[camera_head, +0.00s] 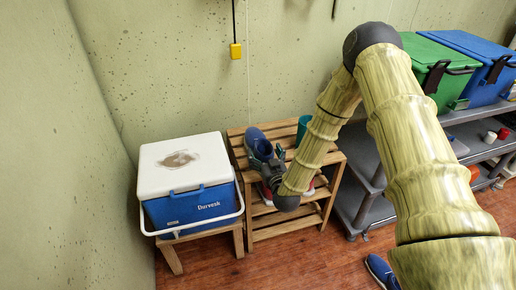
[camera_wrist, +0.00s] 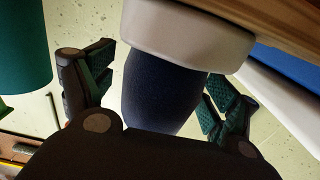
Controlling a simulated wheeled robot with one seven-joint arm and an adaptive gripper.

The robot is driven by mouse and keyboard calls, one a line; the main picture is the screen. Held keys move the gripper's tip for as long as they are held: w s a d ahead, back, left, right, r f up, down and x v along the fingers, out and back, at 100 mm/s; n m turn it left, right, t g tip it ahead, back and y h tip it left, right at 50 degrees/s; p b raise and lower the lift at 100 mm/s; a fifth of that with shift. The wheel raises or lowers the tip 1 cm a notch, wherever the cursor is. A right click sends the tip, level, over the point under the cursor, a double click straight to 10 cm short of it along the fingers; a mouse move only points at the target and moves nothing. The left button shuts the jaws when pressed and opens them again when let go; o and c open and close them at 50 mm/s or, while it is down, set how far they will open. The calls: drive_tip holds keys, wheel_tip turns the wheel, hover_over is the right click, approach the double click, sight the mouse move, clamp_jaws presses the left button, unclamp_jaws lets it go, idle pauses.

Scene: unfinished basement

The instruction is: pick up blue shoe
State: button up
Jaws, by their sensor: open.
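A blue shoe (camera_head: 257,142) sits on the top shelf of a slatted wooden rack (camera_head: 284,131). My gripper (camera_head: 270,168) is at the near end of this shoe, and my arm comes down from the right. In the wrist view my gripper (camera_wrist: 157,97) is open, with one finger on each side of the dark blue shoe (camera_wrist: 160,95). Its pale sole (camera_wrist: 190,28) faces the top of that view, against a wooden slat. Gaps show beside both fingers, so it is not gripped. A second blue shoe (camera_head: 379,268) lies on the floor, partly hidden by my arm.
A teal cup-like object (camera_head: 303,127) stands on the rack near the shoe; red-and-white footwear (camera_head: 265,193) is below. A blue cooler with white lid (camera_head: 190,180) stands left. A grey shelf cart (camera_head: 358,160) with green (camera_head: 428,62) and blue bins (camera_head: 470,57) is right.

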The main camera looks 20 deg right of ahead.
drive_tip(key=c, duration=1.2)
drive_tip(key=shift+c, duration=1.1)
drive_tip(key=shift+r, duration=0.15)
